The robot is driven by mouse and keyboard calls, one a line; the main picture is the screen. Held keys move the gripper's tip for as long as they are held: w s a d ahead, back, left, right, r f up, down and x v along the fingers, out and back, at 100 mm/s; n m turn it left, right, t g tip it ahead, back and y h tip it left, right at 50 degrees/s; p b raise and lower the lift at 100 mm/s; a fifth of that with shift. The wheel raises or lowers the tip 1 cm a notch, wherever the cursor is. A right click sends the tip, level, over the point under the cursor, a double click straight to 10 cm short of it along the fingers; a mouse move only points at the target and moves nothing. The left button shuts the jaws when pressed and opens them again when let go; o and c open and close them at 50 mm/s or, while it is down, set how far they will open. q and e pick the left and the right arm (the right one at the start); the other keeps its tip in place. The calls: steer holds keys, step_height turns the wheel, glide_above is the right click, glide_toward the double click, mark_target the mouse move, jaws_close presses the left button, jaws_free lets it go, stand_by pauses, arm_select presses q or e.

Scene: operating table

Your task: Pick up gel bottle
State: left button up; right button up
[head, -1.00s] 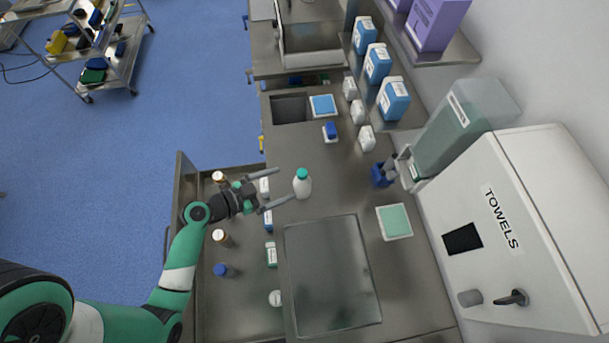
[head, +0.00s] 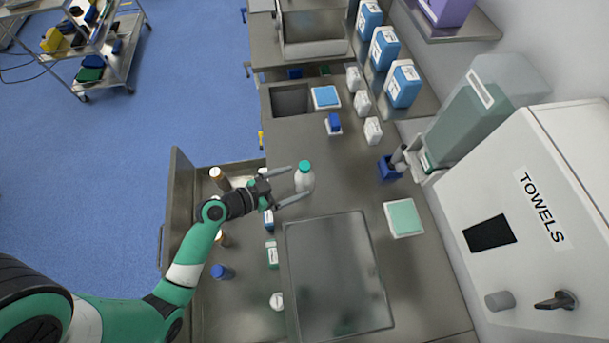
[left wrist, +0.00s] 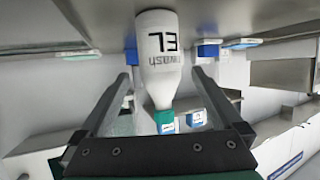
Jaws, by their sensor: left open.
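The gel bottle (head: 305,182) is white with a green cap and stands upright on the steel counter. In the left wrist view the bottle (left wrist: 158,62) appears upside down, its lettering facing the camera. My left gripper (head: 297,182) is open, with its fingertips reaching the bottle's near side. In the left wrist view the fingers (left wrist: 163,76) lie on either side of the bottle with gaps, not closed on it. My right gripper is not in view.
An open drawer (head: 240,300) with several bottles and boxes lies under my left arm. A steel tray (head: 335,270) lies in front of the bottle. A green-topped pad (head: 403,218) and a towel dispenser (head: 500,200) are to the right.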

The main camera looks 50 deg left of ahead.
mark_target(305, 178)
arm_select(q)
steer(key=x, duration=0.5)
jaws_close()
stand_by(0.3)
